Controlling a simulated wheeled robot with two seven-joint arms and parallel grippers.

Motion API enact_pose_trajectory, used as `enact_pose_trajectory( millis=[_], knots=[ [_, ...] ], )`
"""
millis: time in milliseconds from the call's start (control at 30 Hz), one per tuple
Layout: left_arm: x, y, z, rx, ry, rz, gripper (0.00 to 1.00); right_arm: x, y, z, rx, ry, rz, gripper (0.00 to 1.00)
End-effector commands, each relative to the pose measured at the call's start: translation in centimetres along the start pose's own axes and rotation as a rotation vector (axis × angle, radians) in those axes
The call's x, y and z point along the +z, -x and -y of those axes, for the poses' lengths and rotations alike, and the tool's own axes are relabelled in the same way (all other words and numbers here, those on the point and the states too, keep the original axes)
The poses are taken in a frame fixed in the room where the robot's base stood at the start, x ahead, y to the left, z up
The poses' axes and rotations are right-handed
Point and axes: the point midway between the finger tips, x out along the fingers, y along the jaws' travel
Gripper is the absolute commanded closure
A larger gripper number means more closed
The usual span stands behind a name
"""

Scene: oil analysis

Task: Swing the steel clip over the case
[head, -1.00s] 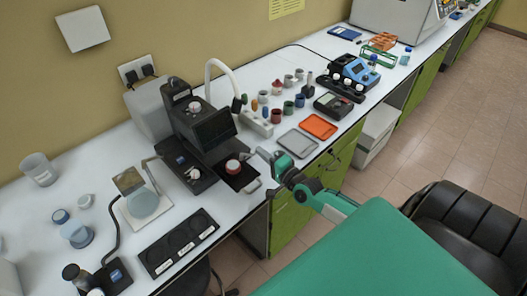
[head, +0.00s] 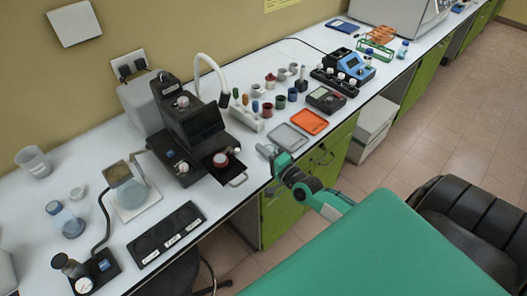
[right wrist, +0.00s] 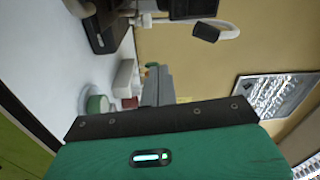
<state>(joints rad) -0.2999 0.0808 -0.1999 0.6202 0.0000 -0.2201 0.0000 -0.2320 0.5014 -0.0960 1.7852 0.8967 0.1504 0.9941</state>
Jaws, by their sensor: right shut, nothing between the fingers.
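A black instrument (head: 190,122) with a dark screen stands on the bench. A black tray (head: 212,172) reaches out from its front and carries a round red and white piece (head: 220,160). A thin metal loop (head: 238,181) shows at the tray's front edge. I cannot tell for sure which parts are the steel clip and the case. My right gripper (head: 265,151) is shut and empty, over the bench edge just right of the tray, apart from it. Its grey fingers also show in the right wrist view (right wrist: 155,88). My left gripper is out of view.
A grey tray (head: 286,138) and an orange tray (head: 310,122) lie right of my gripper. Several small coloured containers stand behind them. A white hose (head: 212,65) arches behind the instrument.

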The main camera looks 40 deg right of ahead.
Motion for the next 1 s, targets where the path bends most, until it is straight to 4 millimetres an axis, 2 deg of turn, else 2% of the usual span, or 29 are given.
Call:
enact_pose_trajectory(
  millis=[33, 100, 200, 267, 400, 500, 600, 800, 1000],
  knots=[
    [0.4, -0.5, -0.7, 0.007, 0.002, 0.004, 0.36, 1.1, 0.8, -0.4, 0.003, -0.011, 0.001, 1.0],
    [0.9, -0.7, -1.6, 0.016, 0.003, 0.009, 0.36, 2.0, 1.5, -0.3, 0.003, -0.009, 0.0, 1.0],
    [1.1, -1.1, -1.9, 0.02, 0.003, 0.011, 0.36, 3.5, 2.6, -0.1, 0.002, -0.01, 0.0, 1.0],
    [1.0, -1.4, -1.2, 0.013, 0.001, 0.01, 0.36, 4.3, 3.3, 0.0, 0.002, -0.011, 0.0, 1.0],
    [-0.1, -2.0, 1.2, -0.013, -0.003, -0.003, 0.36, 6.0, 4.6, 0.3, 0.002, -0.007, -0.001, 1.0],
    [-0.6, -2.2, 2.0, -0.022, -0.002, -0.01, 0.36, 6.9, 5.3, 0.4, 0.002, -0.006, 0.0, 1.0],
    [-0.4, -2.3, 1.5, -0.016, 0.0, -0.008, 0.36, 7.4, 5.7, 0.6, 0.002, -0.005, 0.0, 1.0],
    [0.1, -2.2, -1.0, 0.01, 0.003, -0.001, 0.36, 7.6, 5.8, 0.7, 0.001, -0.004, 0.0, 1.0],
    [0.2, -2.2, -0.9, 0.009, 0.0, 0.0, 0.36, 7.5, 5.8, 0.7, 0.002, -0.004, 0.0, 1.0]
  ],
)
